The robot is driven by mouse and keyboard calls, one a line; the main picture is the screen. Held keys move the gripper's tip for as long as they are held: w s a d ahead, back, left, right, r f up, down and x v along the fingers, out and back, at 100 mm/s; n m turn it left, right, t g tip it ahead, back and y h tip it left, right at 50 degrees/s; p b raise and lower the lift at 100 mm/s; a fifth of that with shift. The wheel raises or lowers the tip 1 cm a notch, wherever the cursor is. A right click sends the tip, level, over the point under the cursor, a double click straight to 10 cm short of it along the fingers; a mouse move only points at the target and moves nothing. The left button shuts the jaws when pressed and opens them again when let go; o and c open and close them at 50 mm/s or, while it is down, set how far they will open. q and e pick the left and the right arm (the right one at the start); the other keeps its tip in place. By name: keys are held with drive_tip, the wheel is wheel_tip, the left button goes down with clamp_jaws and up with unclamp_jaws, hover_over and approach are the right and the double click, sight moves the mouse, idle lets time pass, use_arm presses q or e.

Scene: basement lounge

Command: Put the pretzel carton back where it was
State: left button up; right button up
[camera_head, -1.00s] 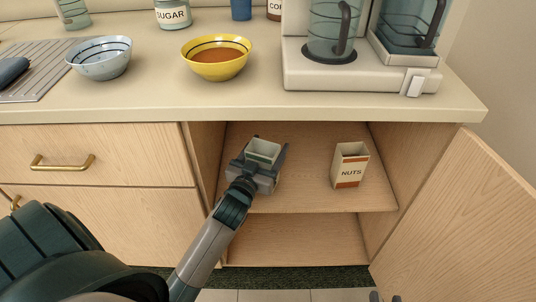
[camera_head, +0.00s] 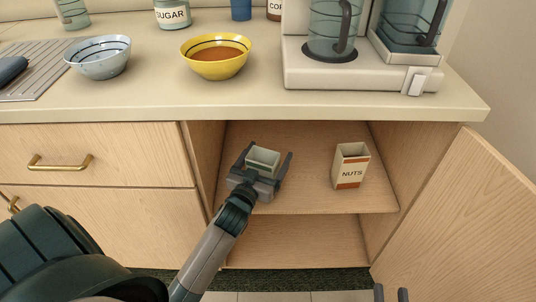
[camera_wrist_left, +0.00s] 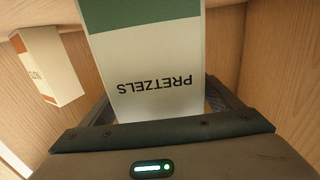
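The pretzel carton (camera_head: 264,158), pale with a green band and an open top, is inside the open cabinet, at the left of the upper shelf (camera_head: 310,201). Whether its base rests fully on the shelf is hidden by my gripper. The left wrist view shows its "PRETZELS" face (camera_wrist_left: 158,85), lettering upside down. My left gripper (camera_head: 268,155) is open around the carton, a finger on each side, with a gap visible at the right finger. My right gripper (camera_head: 390,294) shows only its fingertips at the bottom edge, apart and empty.
A nuts carton (camera_head: 350,167) stands to the right on the same shelf; it also shows in the left wrist view (camera_wrist_left: 47,68). The cabinet door (camera_head: 460,215) is swung open at right. Above, the countertop (camera_head: 230,104) holds a yellow bowl (camera_head: 217,68) and a coffee machine (camera_head: 340,76).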

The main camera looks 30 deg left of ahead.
use_arm(q)
drive_tip(key=shift+r, duration=0.15)
drive_tip(key=shift+s, duration=0.15)
drive_tip(key=s+d+p, duration=0.1)
drive_tip(key=s+d, duration=0.1)
drive_tip(key=s, duration=0.9)
drive_tip(key=shift+s, duration=0.3)
use_arm(e)
drive_tip(key=shift+s+d+f+g+h, duration=0.15)
drive_tip(key=shift+f+g, duration=0.25)
drive_tip(key=shift+f, duration=0.3)
drive_tip(key=shift+d+f+g+h, duration=0.1)
drive_tip(key=shift+d+f+g, duration=0.1)
drive_tip(key=shift+f+g, duration=0.35)
drive_tip(key=shift+s+d+f+g+h, duration=0.15)
drive_tip(key=shift+f+g, duration=0.1)
drive_tip(key=shift+f, duration=0.6)
use_arm(q)
drive_tip(key=s+d+f+m+g+h, duration=0.1)
drive_tip(key=s+d+h, duration=0.3)
drive_tip(key=d, duration=0.7)
drive_tip(key=s+d+f+m+g+h, duration=0.2)
drive_tip(key=s+d+m+h, duration=0.1)
drive_tip(key=s+d, duration=0.5)
drive_tip(key=d+h, duration=0.1)
drive_tip(key=d, duration=0.2)
drive_tip(key=shift+d+m+g, duration=0.3)
drive_tip(key=shift+d+g, duration=0.05)
drive_tip(key=shift+g, duration=0.05)
drive_tip(key=shift+r, duration=0.2)
